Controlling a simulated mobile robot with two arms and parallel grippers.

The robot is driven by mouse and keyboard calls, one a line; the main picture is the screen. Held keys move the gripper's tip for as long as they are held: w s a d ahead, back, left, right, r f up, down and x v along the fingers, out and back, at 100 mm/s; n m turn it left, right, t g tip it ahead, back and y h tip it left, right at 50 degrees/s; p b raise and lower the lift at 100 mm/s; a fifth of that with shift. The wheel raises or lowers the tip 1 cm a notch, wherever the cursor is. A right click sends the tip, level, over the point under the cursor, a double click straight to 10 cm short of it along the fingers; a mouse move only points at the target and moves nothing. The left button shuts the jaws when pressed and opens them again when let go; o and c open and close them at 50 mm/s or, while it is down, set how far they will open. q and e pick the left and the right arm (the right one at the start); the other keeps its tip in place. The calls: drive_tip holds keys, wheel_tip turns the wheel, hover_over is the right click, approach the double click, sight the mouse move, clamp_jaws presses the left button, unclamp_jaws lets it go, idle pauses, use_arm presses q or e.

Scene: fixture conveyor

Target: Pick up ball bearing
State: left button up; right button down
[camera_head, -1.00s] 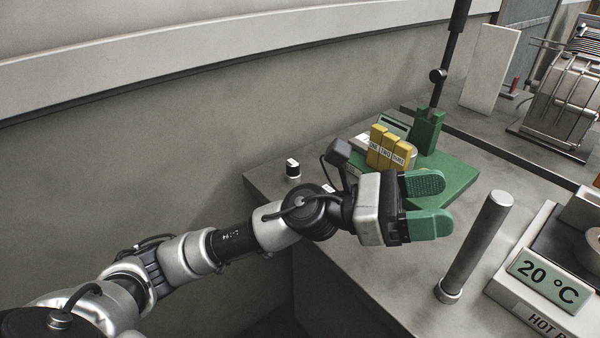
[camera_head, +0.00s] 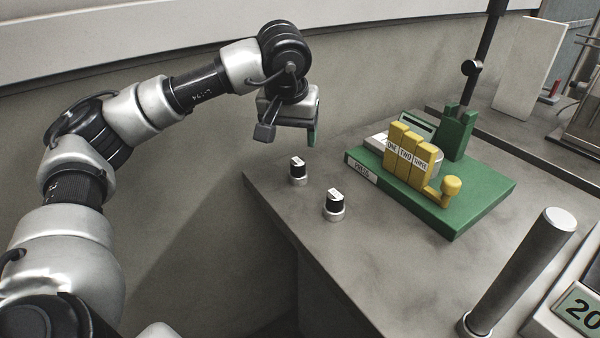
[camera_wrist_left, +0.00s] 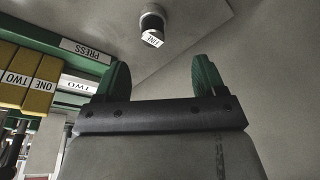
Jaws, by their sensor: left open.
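I cannot make out a ball bearing for certain in either view now. A pale round part (camera_head: 437,160) shows partly behind the yellow levers of the green press, and I cannot tell what it is. My left gripper (camera_head: 308,136) is above the table's far left corner, pointing down, with one green finger showing in the head view. In the left wrist view, its two green fingers (camera_wrist_left: 161,78) are apart with nothing between them. My right gripper is not in view.
Two black-topped knobs (camera_head: 298,171) (camera_head: 333,206) stand near the table's left edge; one shows in the left wrist view (camera_wrist_left: 152,24). The green press base (camera_head: 470,205) carries yellow levers (camera_head: 412,160). A grey post (camera_head: 520,270) rises at right beside a device with a display (camera_head: 582,306).

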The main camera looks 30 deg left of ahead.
sight(298, 161)
use_arm(q)
drive_tip(key=x, duration=0.3)
drive_tip(key=shift+f, duration=0.25)
drive_tip(key=x, duration=0.2)
drive_tip(key=d+b+x, duration=0.1)
drive_tip(key=x, duration=0.2)
drive_tip(key=shift+s+d, duration=0.1)
drive_tip(key=shift+s, duration=0.05)
drive_tip(key=shift+f, duration=0.25)
drive_tip(key=c, duration=1.2)
drive_tip(key=shift+o, duration=0.2)
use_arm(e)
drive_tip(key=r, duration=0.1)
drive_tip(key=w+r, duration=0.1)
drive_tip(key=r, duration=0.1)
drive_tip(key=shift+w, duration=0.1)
use_arm(q)
drive_tip(key=shift+r, duration=0.15)
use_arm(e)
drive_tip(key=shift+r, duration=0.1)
